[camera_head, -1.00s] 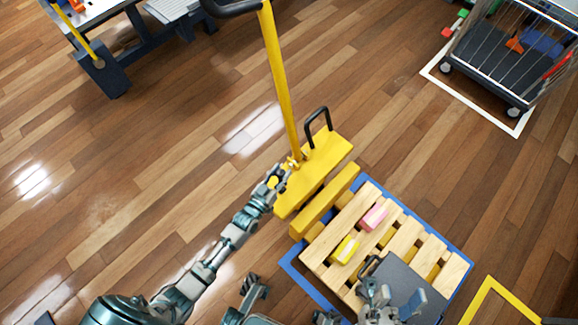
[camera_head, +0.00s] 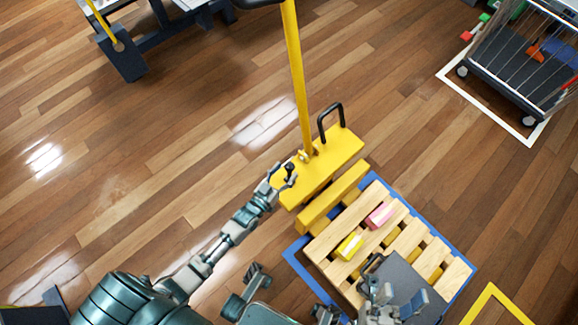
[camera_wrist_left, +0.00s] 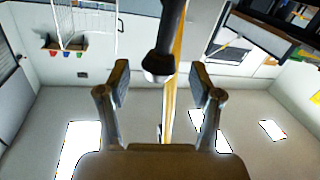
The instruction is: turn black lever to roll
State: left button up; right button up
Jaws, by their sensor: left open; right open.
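The yellow pallet jack (camera_head: 323,163) stands in the middle of the head view, with a tall yellow mast (camera_head: 297,75). A small black lever (camera_head: 289,168) shows at the left of the jack's base, right at my left gripper (camera_head: 284,178). In the left wrist view, a dark rod with a rounded end (camera_wrist_left: 158,66), seemingly the lever, lies between the open fingers of my left gripper (camera_wrist_left: 161,84), with gaps on both sides. My right gripper (camera_head: 399,298) is open over a dark grey case at the bottom of the head view.
A wooden pallet (camera_head: 322,246) carries a pink block (camera_head: 380,215), a yellow block (camera_head: 350,245) and the grey case (camera_head: 405,272). A black loop handle (camera_head: 331,117) rises from the jack. A wire cart (camera_head: 520,75) stands far right.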

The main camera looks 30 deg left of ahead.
pick_arm(q)
jog(key=s+a, duration=0.1)
jog(key=s, duration=0.8)
jog(key=shift+a, duration=0.15)
jog(key=shift+r, duration=0.1)
